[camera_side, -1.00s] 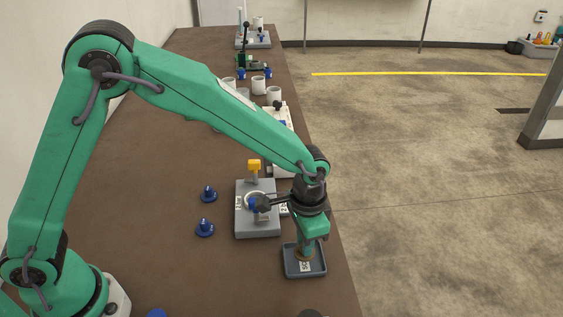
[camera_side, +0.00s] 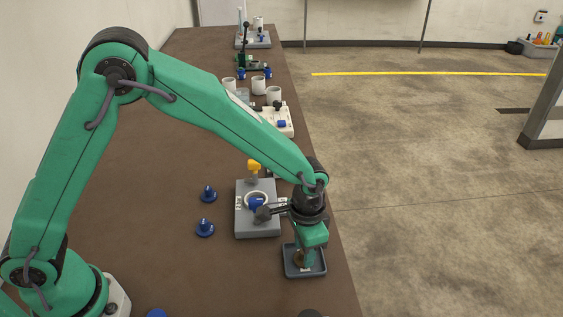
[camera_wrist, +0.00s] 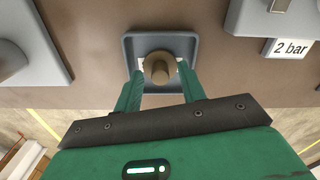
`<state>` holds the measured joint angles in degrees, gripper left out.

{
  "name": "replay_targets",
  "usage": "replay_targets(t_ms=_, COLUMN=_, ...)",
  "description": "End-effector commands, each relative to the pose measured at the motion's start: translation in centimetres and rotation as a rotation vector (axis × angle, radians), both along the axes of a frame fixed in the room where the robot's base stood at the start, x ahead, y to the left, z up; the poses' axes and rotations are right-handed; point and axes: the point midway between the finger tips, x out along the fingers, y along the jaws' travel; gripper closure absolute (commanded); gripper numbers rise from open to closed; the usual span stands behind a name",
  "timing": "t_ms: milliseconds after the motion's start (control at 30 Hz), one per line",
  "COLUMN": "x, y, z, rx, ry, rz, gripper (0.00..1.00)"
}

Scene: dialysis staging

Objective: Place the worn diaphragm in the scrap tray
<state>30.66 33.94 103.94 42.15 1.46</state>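The worn diaphragm, a brown, knob-like piece (camera_side: 299,258), is in the dark grey scrap tray (camera_side: 290,273) near the table's right edge. In the wrist view the brown diaphragm (camera_wrist: 160,68) stands near the middle of the tray (camera_wrist: 131,42), over a partly covered white label. My gripper (camera_side: 308,257) is low over the tray, partly hiding the diaphragm in the side view. In the wrist view my gripper (camera_wrist: 160,78) has its green fingers spread on either side of the diaphragm, with gaps showing. The diaphragm's base is hard to make out.
A grey fixture (camera_side: 258,228) with a white ring and blue piece stands just behind the tray. Two blue knobbed pieces (camera_side: 208,194) (camera_side: 204,228) stand to its left. A "2 bar" label (camera_wrist: 290,48) shows at right in the wrist view. White cups (camera_side: 258,86) are farther back.

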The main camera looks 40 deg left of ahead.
Motion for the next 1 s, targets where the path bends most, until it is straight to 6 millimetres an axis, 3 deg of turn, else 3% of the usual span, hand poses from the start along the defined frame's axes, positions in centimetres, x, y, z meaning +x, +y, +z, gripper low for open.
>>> replay_targets(t_ms=367, x=0.1, y=0.0, z=1.5, rx=-0.002, ry=-0.003, rz=0.000, gripper=0.60)
replay_targets(t_ms=1000, x=0.1, y=0.0, z=10.8, rx=-0.002, ry=-0.003, rz=0.000, gripper=0.60)
